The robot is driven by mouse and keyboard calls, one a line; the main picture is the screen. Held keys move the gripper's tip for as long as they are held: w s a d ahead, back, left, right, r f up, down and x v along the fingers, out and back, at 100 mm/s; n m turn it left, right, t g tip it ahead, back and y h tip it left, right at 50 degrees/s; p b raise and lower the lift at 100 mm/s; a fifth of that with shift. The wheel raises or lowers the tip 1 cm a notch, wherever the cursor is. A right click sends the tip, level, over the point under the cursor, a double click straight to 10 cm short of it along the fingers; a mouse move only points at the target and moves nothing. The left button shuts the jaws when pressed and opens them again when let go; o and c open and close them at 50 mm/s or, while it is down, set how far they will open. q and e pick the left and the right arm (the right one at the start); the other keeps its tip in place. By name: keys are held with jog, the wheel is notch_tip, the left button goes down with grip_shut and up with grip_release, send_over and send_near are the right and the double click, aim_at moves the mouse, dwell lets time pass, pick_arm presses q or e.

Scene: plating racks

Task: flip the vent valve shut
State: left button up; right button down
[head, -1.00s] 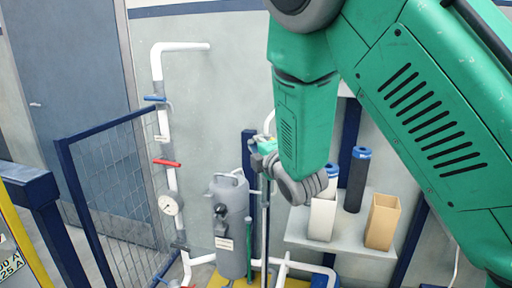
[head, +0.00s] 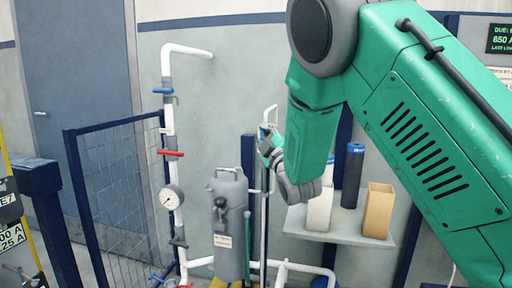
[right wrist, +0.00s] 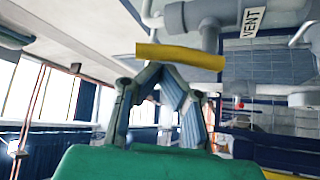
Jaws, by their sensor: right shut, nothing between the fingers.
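In the right wrist view a yellow bar-shaped lever (right wrist: 180,57) lies crosswise just beyond my fingertips, near a grey pipe fitting (right wrist: 195,14) with a white VENT label (right wrist: 253,22). My right gripper (right wrist: 172,75) is shut and empty, its blue-grey fingers close together below the lever; I cannot tell whether they touch it. My left gripper is not in view.
A grey tank (head: 230,240) stands left of the standpipe. Further left, a white pipe carries a blue handle (head: 163,91), a red handle (head: 170,153) and a gauge (head: 171,197). A shelf (head: 345,232) with box-shaped and cylindrical containers is on the right. A blue mesh fence (head: 115,185) is at the left.

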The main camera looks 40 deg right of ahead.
pick_arm(q)
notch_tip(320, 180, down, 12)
jog(key=b, duration=1)
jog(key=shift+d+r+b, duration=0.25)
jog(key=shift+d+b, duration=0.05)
jog(key=shift+b, duration=0.05)
pick_arm(e)
jog(key=shift+s+d+f+m+g+h, duration=0.35)
jog(key=shift+f+m+h, duration=0.15)
jog(key=shift+m+h, duration=1.8)
jog(key=shift+s+d+f+m+g+h, duration=0.45)
jog(key=shift+m+h, duration=1.05)
jog(key=shift+m, duration=1.45)
jog(key=shift+s+d+f+m+g+h, duration=0.25)
jog(key=shift+f+m+h, duration=0.35)
jog(key=shift+m+h, duration=1.7)
jog(key=shift+w+a+m+y, duration=0.1)
jog(key=shift+m+y, duration=0.25)
jog(key=shift+y, duration=0.05)
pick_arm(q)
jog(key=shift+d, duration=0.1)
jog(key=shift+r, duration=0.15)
